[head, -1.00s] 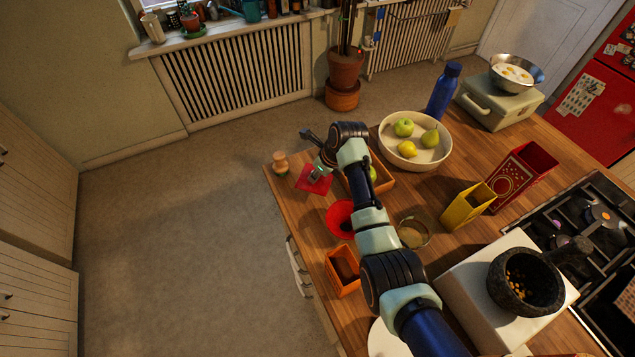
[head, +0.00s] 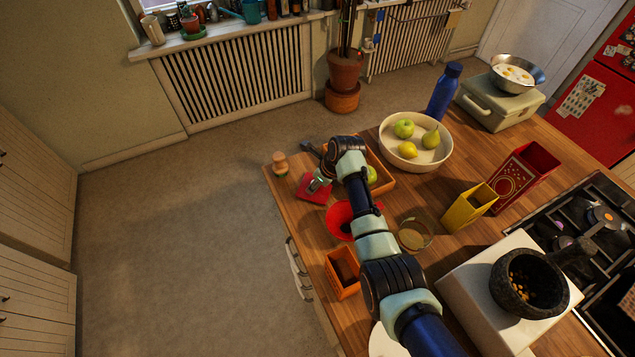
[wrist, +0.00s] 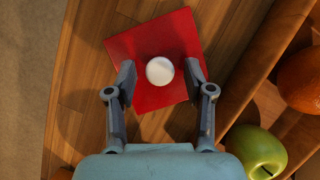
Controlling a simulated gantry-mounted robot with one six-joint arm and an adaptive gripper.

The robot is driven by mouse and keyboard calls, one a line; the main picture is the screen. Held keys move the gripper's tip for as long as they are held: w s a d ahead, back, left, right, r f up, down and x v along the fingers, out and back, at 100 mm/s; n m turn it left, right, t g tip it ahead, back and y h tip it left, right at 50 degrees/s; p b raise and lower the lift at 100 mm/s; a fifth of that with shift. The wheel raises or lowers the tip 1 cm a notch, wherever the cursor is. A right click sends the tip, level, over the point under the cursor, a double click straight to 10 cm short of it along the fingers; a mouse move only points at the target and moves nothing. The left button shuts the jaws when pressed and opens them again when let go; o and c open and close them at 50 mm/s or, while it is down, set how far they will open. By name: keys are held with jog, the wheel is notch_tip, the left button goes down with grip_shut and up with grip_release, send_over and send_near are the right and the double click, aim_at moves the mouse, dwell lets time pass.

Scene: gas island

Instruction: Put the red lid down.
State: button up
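The red lid (head: 312,188) is a flat square plate with a round white knob (wrist: 160,70). It lies on the wooden counter near the left edge, beside the wooden tray, and looks flat in the wrist view (wrist: 125,50). My gripper (wrist: 160,82) is over the lid, with one finger on each side of the knob. A gap shows between the knob and each finger, so the gripper is open. In the head view my gripper (head: 320,182) partly covers the lid.
A wooden tray (head: 388,184) with a green apple (wrist: 256,152) and an orange fruit (wrist: 302,80) stands close to the right. A wooden pepper-mill-like object (head: 280,163) stands just left. A red bowl (head: 338,212) and an orange container (head: 340,285) are nearer.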

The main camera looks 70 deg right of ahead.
jog(key=p+v, duration=0.3)
jog(key=v, duration=0.9)
jog(key=shift+r, duration=0.15)
jog(key=shift+s, duration=0.1)
